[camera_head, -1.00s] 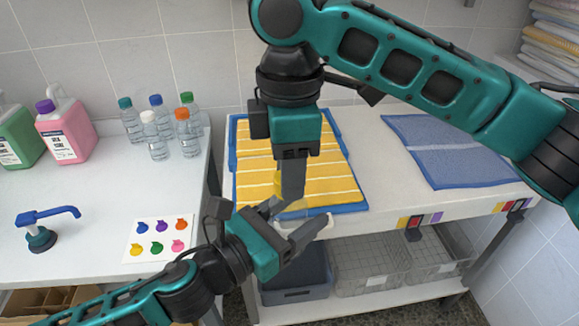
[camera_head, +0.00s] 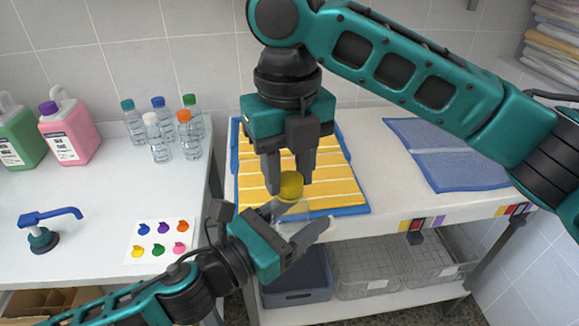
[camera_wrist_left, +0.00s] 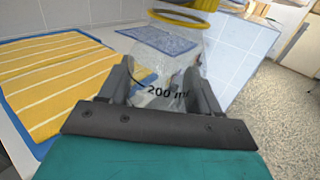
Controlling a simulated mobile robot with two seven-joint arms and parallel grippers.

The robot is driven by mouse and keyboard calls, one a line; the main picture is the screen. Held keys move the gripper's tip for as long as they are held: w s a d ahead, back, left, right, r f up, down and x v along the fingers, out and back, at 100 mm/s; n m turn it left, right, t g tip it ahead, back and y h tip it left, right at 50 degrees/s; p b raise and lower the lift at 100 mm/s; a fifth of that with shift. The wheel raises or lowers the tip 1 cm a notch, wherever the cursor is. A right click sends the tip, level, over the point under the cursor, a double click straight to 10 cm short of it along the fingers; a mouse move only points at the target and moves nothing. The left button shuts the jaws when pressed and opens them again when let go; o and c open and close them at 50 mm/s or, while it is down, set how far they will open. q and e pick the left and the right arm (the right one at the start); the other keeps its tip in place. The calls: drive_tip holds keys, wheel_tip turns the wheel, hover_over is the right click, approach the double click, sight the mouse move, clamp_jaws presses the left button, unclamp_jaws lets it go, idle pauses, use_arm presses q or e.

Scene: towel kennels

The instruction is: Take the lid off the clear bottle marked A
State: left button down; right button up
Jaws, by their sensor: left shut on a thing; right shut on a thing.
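The clear bottle (camera_head: 293,210) is upright in my left gripper (camera_head: 300,218), whose fingers are shut around its sides. The left wrist view shows its clear wall (camera_wrist_left: 165,65) between the fingers, with "200 ml" printed on it. No letter A can be made out. A yellow lid (camera_head: 291,186) sits at the bottle's top. Its yellow rim (camera_wrist_left: 180,19) also shows in the left wrist view. My right gripper (camera_head: 289,183) points down from above and is shut on the lid. I cannot tell whether the lid is loose.
A yellow striped towel on a blue one (camera_head: 335,175) lies behind the grippers. Several small capped bottles (camera_head: 160,138) stand on the left counter, beside a pink jug (camera_head: 68,135). A colour-dot card (camera_head: 161,240) lies in front. A blue towel (camera_head: 450,155) lies right.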

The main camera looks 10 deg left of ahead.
drive_tip(key=shift+w+n, duration=0.2)
drive_tip(key=shift+n, duration=0.3)
drive_tip(key=shift+r, duration=0.2)
drive_tip(key=shift+s+r, duration=0.1)
drive_tip(key=shift+r, duration=0.85)
drive_tip(key=shift+r, duration=2)
